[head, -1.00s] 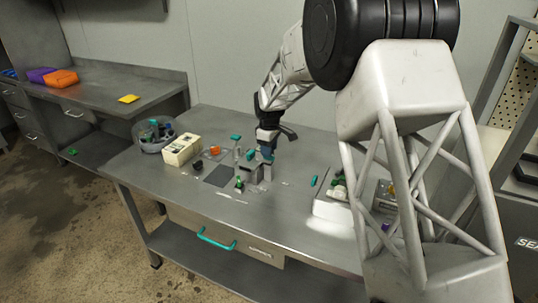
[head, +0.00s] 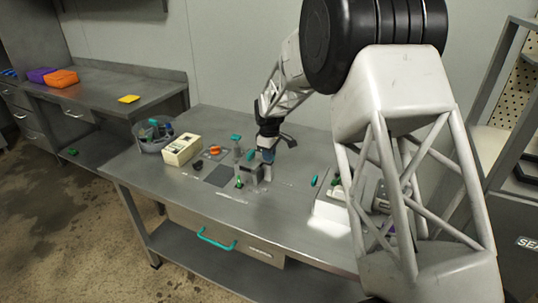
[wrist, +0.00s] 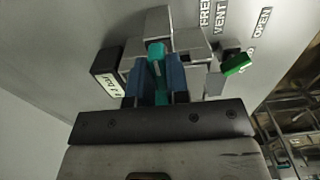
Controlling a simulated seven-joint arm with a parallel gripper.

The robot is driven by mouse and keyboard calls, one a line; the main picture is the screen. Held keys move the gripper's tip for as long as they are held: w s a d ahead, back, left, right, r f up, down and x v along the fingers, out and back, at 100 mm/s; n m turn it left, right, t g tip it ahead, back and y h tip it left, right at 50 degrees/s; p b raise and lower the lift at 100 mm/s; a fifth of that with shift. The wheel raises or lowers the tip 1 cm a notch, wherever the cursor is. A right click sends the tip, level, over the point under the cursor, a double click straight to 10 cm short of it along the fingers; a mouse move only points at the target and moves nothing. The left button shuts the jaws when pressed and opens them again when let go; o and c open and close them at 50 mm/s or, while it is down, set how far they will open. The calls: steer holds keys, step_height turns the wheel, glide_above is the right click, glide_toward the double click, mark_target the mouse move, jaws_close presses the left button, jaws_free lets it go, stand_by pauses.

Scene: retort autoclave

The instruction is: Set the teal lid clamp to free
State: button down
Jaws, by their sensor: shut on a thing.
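The teal lid clamp (wrist: 156,52) shows in the wrist view as a teal lever on a grey metal block, between the blue fingers of my gripper (wrist: 158,80). My gripper is shut on it, and the fingers hide its lower part. In the head view my gripper (head: 267,157) points down at the small grey fixture on the table, with a teal piece (head: 249,155) just left of it. The words FREE, VENT and OPEN are printed on the surface beside the fixture in the wrist view.
A green handle (wrist: 236,64) sits right of the clamp in the wrist view, and a dark block with a white label (wrist: 108,82) at left. In the head view, a cream box (head: 182,150) and a grey tub (head: 153,143) stand left on the table.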

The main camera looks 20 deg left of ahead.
steer(key=shift+m, duration=0.4)
steer(key=m, duration=1.7)
stand_by(0.6)
steer(key=c, duration=1.1)
jaws_free()
steer(key=shift+r, duration=0.1)
